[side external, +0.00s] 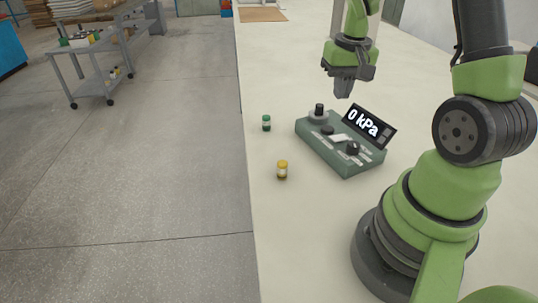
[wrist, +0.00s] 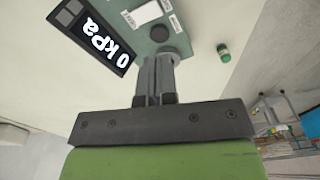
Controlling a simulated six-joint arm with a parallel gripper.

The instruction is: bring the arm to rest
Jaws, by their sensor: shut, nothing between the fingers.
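My gripper (side external: 344,88) hangs above the table at the back, behind and above a green device with a display. Its fingers are closed together with nothing between them. In the wrist view the closed fingers (wrist: 158,62) point toward the device. The arm is bent, with its base at the front right of the side view.
The green device (side external: 343,158) has knobs and a black display (side external: 369,126) reading "0 kPa". A green-capped vial (side external: 266,123) and a yellow-capped vial (side external: 282,170) stand left of it on the table (side external: 300,240). A grey cart (side external: 90,60) stands on the floor beyond.

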